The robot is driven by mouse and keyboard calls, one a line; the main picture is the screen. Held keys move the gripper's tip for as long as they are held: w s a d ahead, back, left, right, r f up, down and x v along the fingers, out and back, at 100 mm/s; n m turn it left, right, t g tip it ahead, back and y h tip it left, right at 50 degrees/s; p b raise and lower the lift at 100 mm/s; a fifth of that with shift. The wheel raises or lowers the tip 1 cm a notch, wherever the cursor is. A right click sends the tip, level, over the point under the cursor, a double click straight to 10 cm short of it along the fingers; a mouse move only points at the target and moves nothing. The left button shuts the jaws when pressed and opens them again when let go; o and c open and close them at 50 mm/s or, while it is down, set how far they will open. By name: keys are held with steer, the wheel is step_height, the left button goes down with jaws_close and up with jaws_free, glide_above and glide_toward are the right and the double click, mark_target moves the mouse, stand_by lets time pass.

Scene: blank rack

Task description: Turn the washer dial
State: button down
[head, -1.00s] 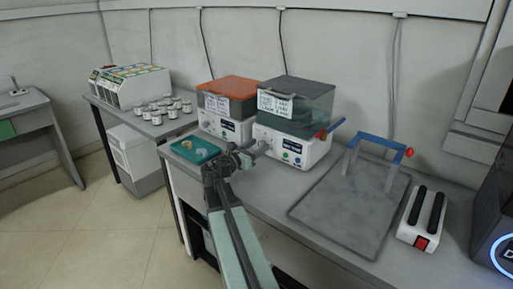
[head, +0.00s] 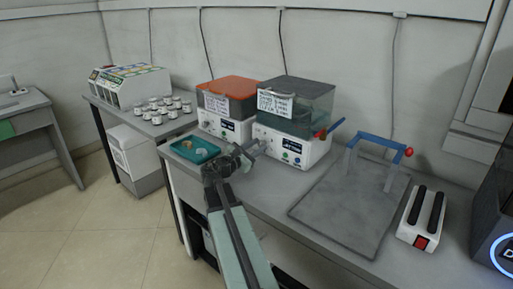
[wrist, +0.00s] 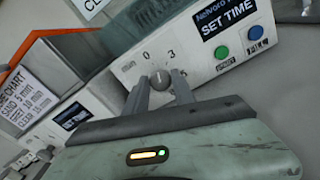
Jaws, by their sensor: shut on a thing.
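The washer (head: 300,150) is a white box with a dark-lidded clear tank on top, standing at the middle of the bench. Its dial (wrist: 161,79) is a small grey knob on the white front panel in the wrist view, with the numbers 0, 3 and others around it. My gripper (wrist: 160,86) is at the panel with its two fingers on either side of the dial, shut on it. In the head view my gripper (head: 258,150) reaches the washer's front left, and hides the dial there.
A second washer with an orange lid (head: 228,87) stands just left. A teal tray (head: 207,151) with small items lies in front of it. A grey slab with a blue handle (head: 382,143) and a white switch box (head: 422,218) are at right.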

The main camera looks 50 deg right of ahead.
steer(key=m, duration=0.4)
steer(key=shift+d+m, duration=0.1)
steer(key=shift+m, duration=0.2)
steer(key=shift+s+m, duration=0.1)
steer(key=shift+m, duration=1.4)
steer(key=c, duration=1.1)
jaws_free()
steer(key=a, duration=0.7)
steer(key=shift+s+a, duration=0.3)
steer(key=shift+a, duration=0.1)
